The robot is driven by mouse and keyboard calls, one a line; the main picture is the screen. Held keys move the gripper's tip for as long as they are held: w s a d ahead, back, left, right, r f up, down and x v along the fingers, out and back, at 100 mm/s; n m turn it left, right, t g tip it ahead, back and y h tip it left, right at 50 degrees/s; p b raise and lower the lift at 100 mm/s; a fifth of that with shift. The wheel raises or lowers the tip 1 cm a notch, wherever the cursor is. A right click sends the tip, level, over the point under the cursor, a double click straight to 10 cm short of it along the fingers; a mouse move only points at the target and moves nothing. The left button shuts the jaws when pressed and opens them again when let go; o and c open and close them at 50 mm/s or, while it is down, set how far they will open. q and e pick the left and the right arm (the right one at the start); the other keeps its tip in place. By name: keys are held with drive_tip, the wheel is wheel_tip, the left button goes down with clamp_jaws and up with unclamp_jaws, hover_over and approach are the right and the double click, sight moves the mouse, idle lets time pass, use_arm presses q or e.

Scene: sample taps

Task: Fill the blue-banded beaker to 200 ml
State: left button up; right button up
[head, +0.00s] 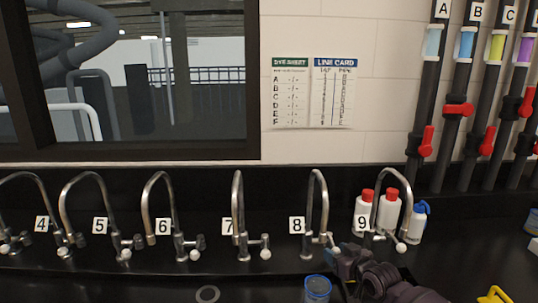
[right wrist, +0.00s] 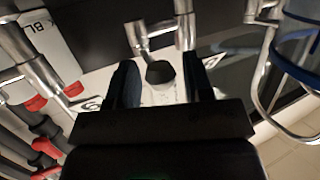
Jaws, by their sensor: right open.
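The blue-banded beaker (head: 317,291) stands at the bottom of the head view, below tap 8 (head: 318,195); its lower part is cut off, and I cannot tell its fill level. A clear vessel with a blue ring (right wrist: 286,72) also shows at the right of the right wrist view. My right gripper (head: 343,260) is at the handle of tap 8, right of the beaker. In the right wrist view it (right wrist: 163,76) is open, with the round dark end of a tap handle (right wrist: 160,72) between or just beyond its fingers. My left gripper is not in view.
Several numbered taps, such as tap 7 (head: 238,205) and tap 9 (head: 398,190), line the black counter. Red-capped bottles (head: 388,213) and a blue-capped bottle (head: 417,224) stand behind tap 9. Lettered pipes with red valve handles (head: 426,141) rise at right. A yellow object (head: 496,295) lies front right.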

idle(0.4)
drive_tip(key=d+b, duration=0.1)
drive_tip(key=w+d+b, duration=0.1)
drive_tip(key=d, duration=0.2)
drive_tip(key=shift+w+b, duration=0.3)
drive_tip(key=shift+b, duration=0.1)
drive_tip(key=shift+r, duration=0.1)
idle(0.6)
idle(0.8)
idle(0.8)
idle(0.8)
drive_tip(key=shift+a, duration=0.1)
idle(0.5)
